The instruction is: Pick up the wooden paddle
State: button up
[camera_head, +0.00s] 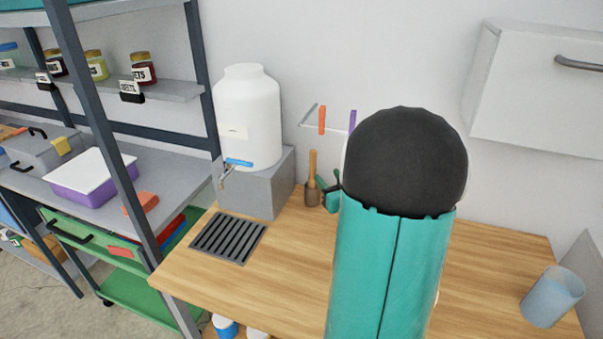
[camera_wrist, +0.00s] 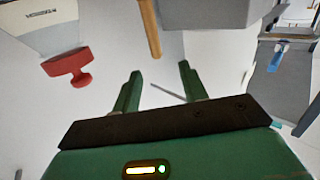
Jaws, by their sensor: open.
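In the head view, a wooden handle-like piece (camera_head: 313,163), likely the paddle, stands upright in a small brown holder (camera_head: 312,194) at the back of the wooden counter. Its lower part is hidden in the holder. In the wrist view, a long wooden piece (camera_wrist: 150,28) comes down from the top edge; I cannot tell if it is the same thing. My gripper (camera_wrist: 159,84) shows in the wrist view with its two green fingers apart and nothing between them. The wooden piece is beyond the fingertips, apart from them.
A white dispenser (camera_head: 247,117) with a blue tap stands on a grey block (camera_head: 256,188) left of the holder. A dark drain grate (camera_head: 228,238) lies in the counter (camera_head: 290,262). A blue cup (camera_head: 551,296) stands at right. A red knob (camera_wrist: 68,66) shows in the wrist view.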

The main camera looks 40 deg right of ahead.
aim_at(315, 159)
jog(key=shift+t, duration=0.4)
jog(key=x, duration=0.8)
jog(key=d+x, duration=0.1)
jog(key=x, duration=0.3)
jog(key=shift+w+d+f, duration=0.15)
jog(key=shift+d+f, duration=0.05)
jog(key=shift+f, duration=0.2)
jog(key=shift+c, duration=0.4)
grip_shut()
